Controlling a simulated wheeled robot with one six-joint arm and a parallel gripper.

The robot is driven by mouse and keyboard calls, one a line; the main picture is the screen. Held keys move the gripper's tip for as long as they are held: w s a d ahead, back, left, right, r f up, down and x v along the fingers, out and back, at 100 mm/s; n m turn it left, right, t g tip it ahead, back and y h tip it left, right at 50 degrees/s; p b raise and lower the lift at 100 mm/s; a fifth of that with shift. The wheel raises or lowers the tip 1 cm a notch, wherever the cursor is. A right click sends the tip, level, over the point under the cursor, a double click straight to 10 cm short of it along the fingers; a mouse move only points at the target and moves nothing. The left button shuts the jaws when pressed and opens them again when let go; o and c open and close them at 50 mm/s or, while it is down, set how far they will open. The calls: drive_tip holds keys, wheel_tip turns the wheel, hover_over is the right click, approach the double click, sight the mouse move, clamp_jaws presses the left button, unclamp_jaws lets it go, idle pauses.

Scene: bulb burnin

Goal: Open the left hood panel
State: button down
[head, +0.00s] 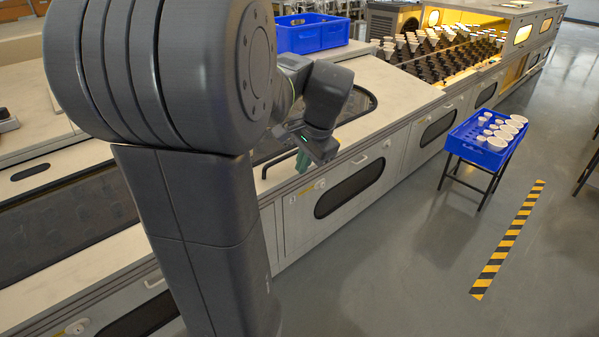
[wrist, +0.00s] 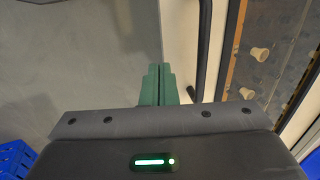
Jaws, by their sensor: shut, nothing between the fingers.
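A hood panel with a dark window (head: 356,104) lies flat in the machine's pale top, partly hidden behind my arm. It looks closed. A black bar handle (head: 265,172) runs along its front edge. My gripper (head: 303,162) is over the front edge of the machine, near this handle, with its green fingers pointing down. In the wrist view the fingers (wrist: 158,72) are together and empty. The black handle (wrist: 204,50) is to their right, with a visible gap between. The window (wrist: 275,55) is beyond it, with cream bulb-like parts under the glass.
Another dark panel (head: 70,225) is at the left, partly behind my arm. A blue crate (head: 312,36) stands on the machine top. A blue tray of white parts (head: 480,140) stands on a stand at the right. The grey floor (head: 390,260) in front is clear.

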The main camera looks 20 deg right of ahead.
drive_tip(key=v, duration=0.6)
drive_tip(key=x, duration=0.6)
drive_tip(key=shift+f, duration=0.15)
drive_tip(key=shift+a, duration=0.15)
idle(0.3)
